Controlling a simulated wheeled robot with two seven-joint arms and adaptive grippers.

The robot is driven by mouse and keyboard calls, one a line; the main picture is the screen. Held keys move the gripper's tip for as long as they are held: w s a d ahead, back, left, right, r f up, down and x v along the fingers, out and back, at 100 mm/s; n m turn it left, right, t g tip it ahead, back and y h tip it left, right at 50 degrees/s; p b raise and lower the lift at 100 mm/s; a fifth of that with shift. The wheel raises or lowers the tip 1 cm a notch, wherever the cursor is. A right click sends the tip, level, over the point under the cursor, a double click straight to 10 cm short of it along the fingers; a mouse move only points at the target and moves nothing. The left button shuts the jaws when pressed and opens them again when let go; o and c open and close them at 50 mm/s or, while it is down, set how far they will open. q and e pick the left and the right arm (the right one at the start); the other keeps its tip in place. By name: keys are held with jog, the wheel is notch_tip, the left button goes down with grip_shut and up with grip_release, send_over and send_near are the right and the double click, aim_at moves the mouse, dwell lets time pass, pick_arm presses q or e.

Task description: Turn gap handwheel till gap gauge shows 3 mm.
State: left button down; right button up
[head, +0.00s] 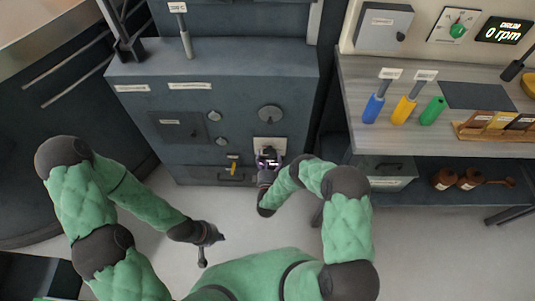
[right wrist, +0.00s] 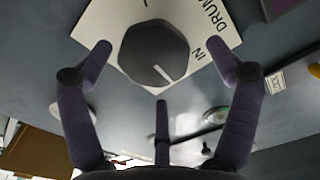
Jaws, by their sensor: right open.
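My right gripper (head: 268,160) is in front of the lower right of the grey cabinet. In the right wrist view, its fingers (right wrist: 165,70) are spread open on either side of a dark faceted knob (right wrist: 155,52) with a pale pointer line. The knob sits on a white plate (right wrist: 205,25) lettered "DRUM" and "IN"; I cannot tell whether the fingers touch it. A round grey disc (head: 270,114), possibly the gap handwheel, is on the cabinet front above this plate. I cannot make out a gap gauge. My left gripper (head: 211,247) hangs over the floor, away from the cabinet; its jaws are unclear.
The grey cabinet (head: 150,120) also has small knobs (head: 218,142) and a yellow handle (head: 233,165). At right, a workbench (head: 365,85) carries blue, yellow and green-handled tools. A display (head: 503,31) reads 0 rpm. Brown bottles (head: 445,178) stand below. The floor before the cabinet is clear.

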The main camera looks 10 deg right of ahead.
jog(key=v, duration=0.9)
jog(key=shift+a, duration=0.15)
jog(key=shift+s+r, duration=0.1)
jog(key=shift+s, duration=0.05)
